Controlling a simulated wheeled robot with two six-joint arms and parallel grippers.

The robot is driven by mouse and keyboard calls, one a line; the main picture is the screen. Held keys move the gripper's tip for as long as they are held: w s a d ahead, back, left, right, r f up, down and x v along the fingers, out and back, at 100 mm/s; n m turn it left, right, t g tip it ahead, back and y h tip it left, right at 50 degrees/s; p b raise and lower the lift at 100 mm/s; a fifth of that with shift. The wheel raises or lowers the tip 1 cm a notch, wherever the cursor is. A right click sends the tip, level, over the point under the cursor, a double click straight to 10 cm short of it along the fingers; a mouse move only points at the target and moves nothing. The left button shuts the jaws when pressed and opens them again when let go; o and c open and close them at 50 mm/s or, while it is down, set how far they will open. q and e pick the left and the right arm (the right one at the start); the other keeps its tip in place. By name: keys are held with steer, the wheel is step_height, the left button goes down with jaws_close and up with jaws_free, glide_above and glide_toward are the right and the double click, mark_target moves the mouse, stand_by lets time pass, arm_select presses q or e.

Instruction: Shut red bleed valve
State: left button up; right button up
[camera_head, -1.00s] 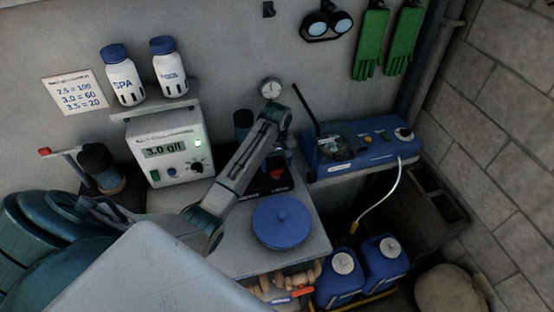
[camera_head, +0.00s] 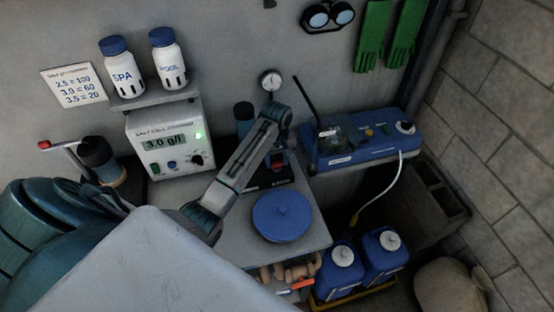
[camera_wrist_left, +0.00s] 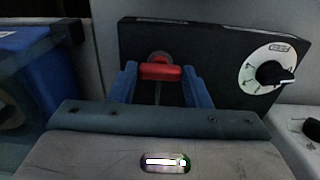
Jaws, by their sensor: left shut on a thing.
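The red valve handle (camera_wrist_left: 160,72) is a short red bar on a grey round fitting, mounted on a black panel. The two blue fingers of my left gripper (camera_wrist_left: 160,84) stand on either side of it and are shut on it. The bar lies roughly level in the left wrist view. In the head view, my left gripper (camera_head: 278,158) is at the back of the grey bench, beyond the blue round lid, and a little red shows between its fingers. My arm hides part of the fitting there. My right gripper is not in view.
A white dial (camera_wrist_left: 268,70) with a black knob sits right of the handle. The blue round lid (camera_head: 281,217), a white meter (camera_head: 168,146) and a blue device (camera_head: 365,141) stand around my arm. An orange-red handle (camera_head: 302,284) is on pipework below the bench.

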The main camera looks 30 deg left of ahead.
arm_select(q)
steer(key=shift+m, duration=1.9)
steer(key=m, duration=0.3)
steer(key=shift+m, duration=0.3)
steer(key=m, duration=0.2)
steer(key=shift+m, duration=0.3)
steer(key=m, duration=0.3)
steer(key=shift+m, duration=2.3)
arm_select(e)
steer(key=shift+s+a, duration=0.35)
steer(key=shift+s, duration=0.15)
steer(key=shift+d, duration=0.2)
